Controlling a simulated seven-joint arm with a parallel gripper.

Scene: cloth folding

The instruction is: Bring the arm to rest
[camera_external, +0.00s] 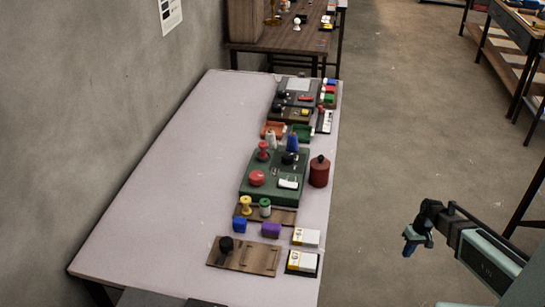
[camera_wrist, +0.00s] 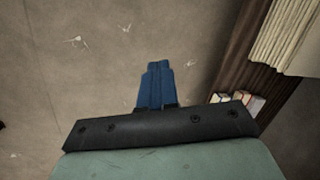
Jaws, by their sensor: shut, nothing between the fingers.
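My gripper (camera_external: 411,244) is at the lower right in the external view, out over the floor and to the right of the table. It is well apart from everything on the table. In the wrist view my gripper's blue fingers (camera_wrist: 158,68) are together, with nothing between them. No cloth shows on the near table in the external view. In the wrist view a pale folded stack (camera_wrist: 293,38), perhaps cloth, lies at the upper right on a dark wooden shelf (camera_wrist: 232,75).
The long pale table (camera_external: 165,190) has bare room on its left half. Its right side holds a green board (camera_external: 248,190), a red canister (camera_external: 319,172), a wooden board (camera_external: 262,260) and several small items. The floor (camera_external: 400,130) between table and right-hand benches is clear.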

